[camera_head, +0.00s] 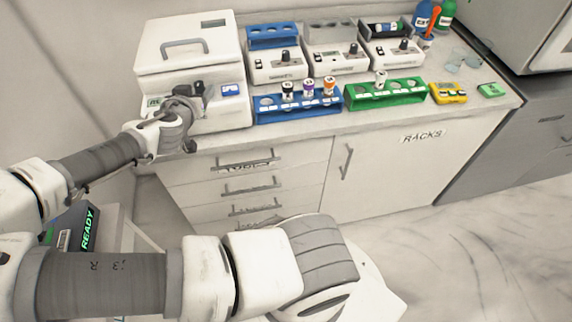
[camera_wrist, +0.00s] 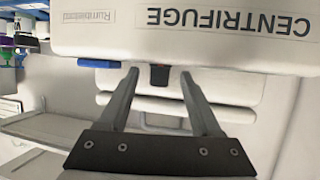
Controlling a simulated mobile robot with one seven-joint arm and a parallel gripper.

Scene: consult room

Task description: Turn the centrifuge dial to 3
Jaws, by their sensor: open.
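The centrifuge (camera_head: 205,58) is a white box with a grey lid handle at the left end of the counter. In the wrist view its body (camera_wrist: 170,46) shows upside down with the word CENTRIFUGE. My gripper (camera_head: 197,89) is at its front panel, and it hides the dial in the head view. In the wrist view my gripper (camera_wrist: 159,72) is open, with its two fingers apart. A small dark dial (camera_wrist: 159,76) with a reddish part shows between the fingertips. I cannot tell whether the fingers touch it, and its setting is not readable.
A blue rack (camera_head: 300,110) with several capped tubes and a green rack (camera_head: 385,95) stand to the right. Small white machines (camera_head: 275,64) stand behind them. A yellow device (camera_head: 448,94) and a green box (camera_head: 491,90) lie farther right. Drawers (camera_head: 240,185) are below the counter.

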